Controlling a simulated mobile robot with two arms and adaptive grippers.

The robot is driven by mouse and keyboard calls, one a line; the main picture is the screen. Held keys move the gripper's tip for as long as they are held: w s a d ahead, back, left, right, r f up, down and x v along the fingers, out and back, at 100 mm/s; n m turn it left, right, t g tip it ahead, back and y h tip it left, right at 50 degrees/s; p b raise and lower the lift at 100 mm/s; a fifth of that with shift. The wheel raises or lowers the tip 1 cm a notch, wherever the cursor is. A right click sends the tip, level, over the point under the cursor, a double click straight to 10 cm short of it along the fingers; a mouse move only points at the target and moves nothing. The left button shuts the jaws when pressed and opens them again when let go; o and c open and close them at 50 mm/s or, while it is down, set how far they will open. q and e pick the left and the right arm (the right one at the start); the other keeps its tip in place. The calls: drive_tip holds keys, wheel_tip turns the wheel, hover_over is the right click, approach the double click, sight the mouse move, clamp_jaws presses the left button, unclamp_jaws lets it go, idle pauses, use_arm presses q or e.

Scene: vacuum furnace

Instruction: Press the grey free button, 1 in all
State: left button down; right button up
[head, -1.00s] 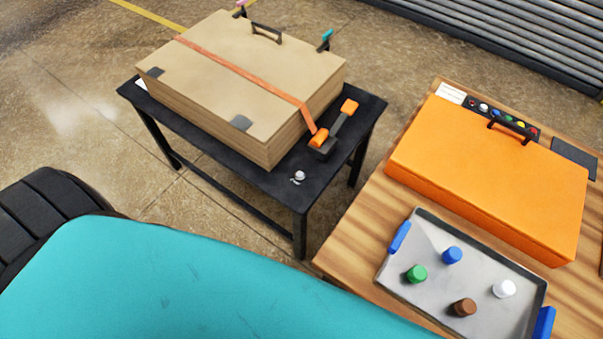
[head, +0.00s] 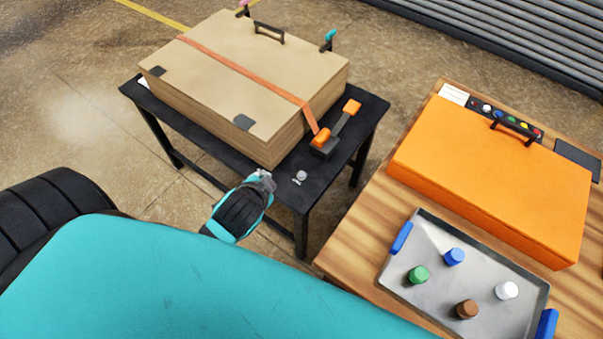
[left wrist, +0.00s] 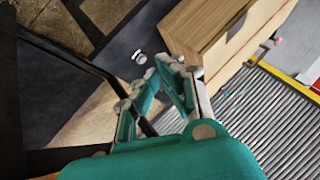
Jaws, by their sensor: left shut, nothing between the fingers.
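The grey button (head: 300,176) is a small round knob on the black table (head: 222,152), near its front corner. It also shows in the left wrist view (left wrist: 139,57), just beyond the fingertips. My left gripper (head: 266,177) is shut and empty, at the table's front edge, to the left of the button and apart from it. In the left wrist view its teal fingers (left wrist: 172,64) meet at the tips. My right gripper is in neither view.
A strapped beige box (head: 240,70) fills most of the black table. A black and orange lever (head: 337,130) stands behind the button. On the right, a wooden table (head: 352,222) holds an orange case (head: 490,170) and a grey tray (head: 432,292) with several coloured knobs.

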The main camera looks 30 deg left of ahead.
use_arm(q)
drive_tip(key=w+r+m+t+h, duration=0.1)
drive_tip(key=w+r+m+t, duration=1)
drive_tip(key=w+r+m, duration=0.4)
drive_tip(key=w+d+f+m+g+h, duration=0.15)
drive_tip(key=d+m+h, duration=0.65)
drive_tip(key=m, duration=0.8)
drive_tip(key=a+f+m+g, duration=0.3)
drive_tip(key=f+m+g, duration=0.2)
drive_tip(key=f+m, duration=0.2)
drive_tip(key=a+f+m+g+y, duration=0.1)
drive_tip(key=a+f+m+g, duration=0.2)
drive_tip(key=f+m, duration=0.5)
wheel_tip(320, 180, down, 3)
drive_tip(key=shift+s+f+g, duration=0.15)
drive_tip(key=shift+s+g, duration=0.2)
drive_tip(key=shift+g, duration=0.5)
